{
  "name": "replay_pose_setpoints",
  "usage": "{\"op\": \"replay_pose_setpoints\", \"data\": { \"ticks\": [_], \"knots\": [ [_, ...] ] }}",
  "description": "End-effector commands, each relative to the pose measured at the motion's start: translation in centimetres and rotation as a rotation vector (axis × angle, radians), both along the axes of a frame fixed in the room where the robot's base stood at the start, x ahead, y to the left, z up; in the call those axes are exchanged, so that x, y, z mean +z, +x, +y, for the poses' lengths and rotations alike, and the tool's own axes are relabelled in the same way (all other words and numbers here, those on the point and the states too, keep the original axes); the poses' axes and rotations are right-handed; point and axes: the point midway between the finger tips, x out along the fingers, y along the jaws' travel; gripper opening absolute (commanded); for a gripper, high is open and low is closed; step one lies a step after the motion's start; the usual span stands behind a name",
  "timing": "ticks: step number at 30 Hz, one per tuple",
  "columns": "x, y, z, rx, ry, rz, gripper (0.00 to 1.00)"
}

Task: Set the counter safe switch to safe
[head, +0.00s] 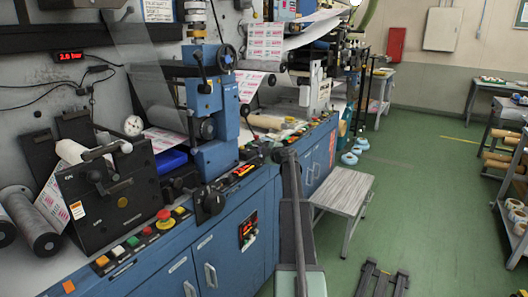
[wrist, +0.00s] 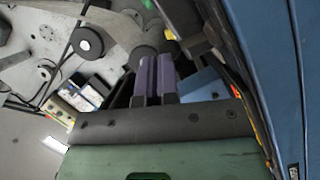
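A large black rotary knob (head: 209,201) sits on the machine's front ledge, left of the panel. I cannot tell which control is the safe switch or read its setting. My gripper (head: 283,155) is above the ledge, right of the blue column, apart from panel and knob; its fingers are not clear in the head view. In the wrist view my gripper (wrist: 156,78) has two purple fingers side by side with almost no gap, with nothing seen between them.
A red emergency button (head: 165,218) and several coloured buttons line the ledge. A blue column (head: 214,110) rises behind the knob. A grey step table (head: 343,193) stands right of my arm. Green floor (head: 430,190) is open farther right.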

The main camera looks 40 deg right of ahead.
Motion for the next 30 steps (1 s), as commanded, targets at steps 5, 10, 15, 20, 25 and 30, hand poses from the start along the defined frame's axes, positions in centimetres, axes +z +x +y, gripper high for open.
{"op": "replay_pose_setpoints", "data": {
  "ticks": [5, 10, 15, 20, 25, 30],
  "knots": [
    [0.0, 0.2, 0.1, 0.003, 0.000, -0.001, 0.00],
    [0.1, 0.2, 0.2, 0.004, 0.000, -0.002, 0.00],
    [1.2, -0.5, 0.9, 0.005, 0.001, -0.001, 0.00],
    [3.3, -1.9, 2.5, 0.009, 0.000, -0.001, 0.00],
    [3.6, -6.4, 2.6, 0.005, 0.000, -0.001, 0.00],
    [4.4, -9.9, 2.8, 0.006, 0.001, -0.002, 0.00]
  ]
}}
